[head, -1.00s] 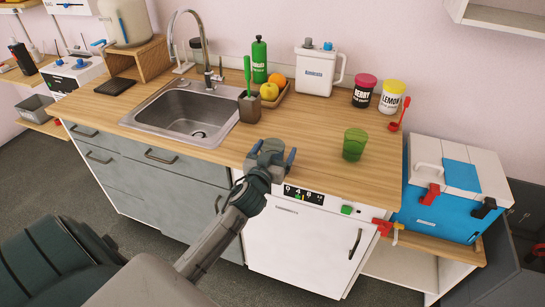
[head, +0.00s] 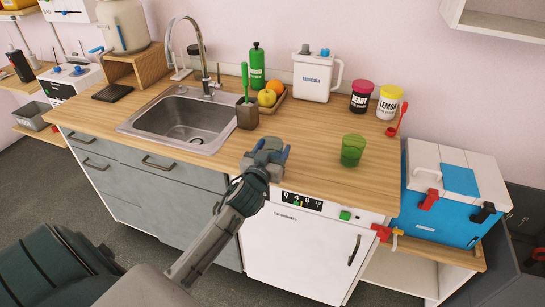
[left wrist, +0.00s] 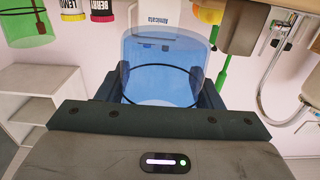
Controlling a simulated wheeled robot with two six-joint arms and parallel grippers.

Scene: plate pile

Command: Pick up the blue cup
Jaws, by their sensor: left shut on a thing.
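The blue cup (left wrist: 163,65) is see-through and shows large in the left wrist view, between the fingers of my left gripper (left wrist: 160,95). My left gripper (head: 267,155) is shut on it at the front edge of the counter. In the head view the gripper hides nearly all of the cup. I cannot tell whether the cup touches the counter. My right gripper is in neither view.
A green cup (head: 352,150) stands on the wooden counter (head: 310,145) to the right. Behind are a tray with fruit (head: 270,97), a brush holder (head: 247,113), a white jug (head: 313,78) and two jars. The sink (head: 180,125) is left.

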